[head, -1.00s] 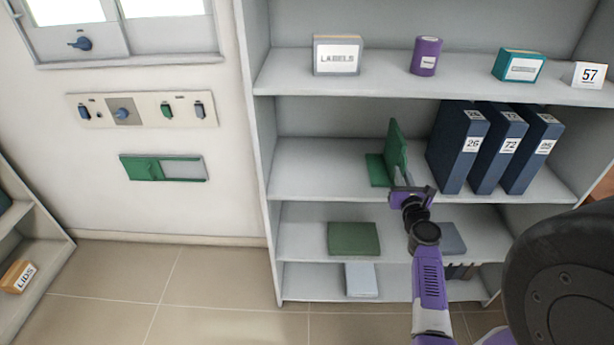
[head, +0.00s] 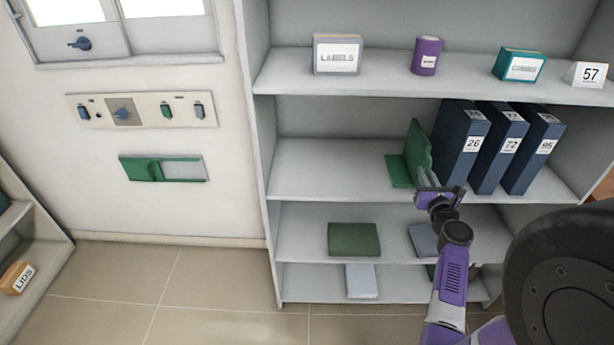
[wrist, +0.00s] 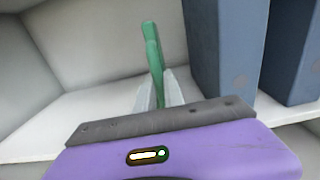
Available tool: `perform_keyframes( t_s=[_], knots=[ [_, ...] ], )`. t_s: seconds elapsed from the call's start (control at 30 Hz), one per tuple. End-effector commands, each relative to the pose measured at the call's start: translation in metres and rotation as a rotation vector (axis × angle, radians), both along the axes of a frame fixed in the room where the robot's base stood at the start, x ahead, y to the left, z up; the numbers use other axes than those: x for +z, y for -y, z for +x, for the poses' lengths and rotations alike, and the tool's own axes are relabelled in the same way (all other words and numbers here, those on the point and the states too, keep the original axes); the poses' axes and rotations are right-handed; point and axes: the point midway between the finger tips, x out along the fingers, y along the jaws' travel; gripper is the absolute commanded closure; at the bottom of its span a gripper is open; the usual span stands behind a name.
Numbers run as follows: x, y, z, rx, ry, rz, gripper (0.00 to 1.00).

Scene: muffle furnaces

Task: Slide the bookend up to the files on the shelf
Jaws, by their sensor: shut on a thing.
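The green bookend (head: 417,152) stands upright on the middle shelf (head: 330,175), its flat foot (head: 400,172) to the left. Three dark blue files (head: 460,145) stand in a row just to its right. In the head view the bookend's upright is very close to the left file; I cannot tell whether they touch. My gripper (head: 430,188) is at the bookend's front edge. In the wrist view the gripper's fingers (wrist: 158,92) are shut on the bookend's upright (wrist: 152,50), with a narrow gap showing between it and the nearest file (wrist: 215,50).
The shelf left of the bookend is bare. Below lie a green flat box (head: 354,239) and a grey one (head: 422,240).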

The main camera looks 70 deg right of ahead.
Motion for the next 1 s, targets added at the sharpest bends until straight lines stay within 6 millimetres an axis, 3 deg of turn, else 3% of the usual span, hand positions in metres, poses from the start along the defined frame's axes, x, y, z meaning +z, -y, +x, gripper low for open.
perform_keyframes(
  t_s=[0.2, 0.67, 1.0],
  knots=[
    [0.000, 0.005, -0.014, -0.004, -0.001, 0.000, 1.00],
    [0.000, 0.007, -0.017, -0.002, -0.001, 0.000, 1.00],
    [0.000, 0.017, -0.040, -0.004, 0.001, -0.001, 1.00]
  ],
)
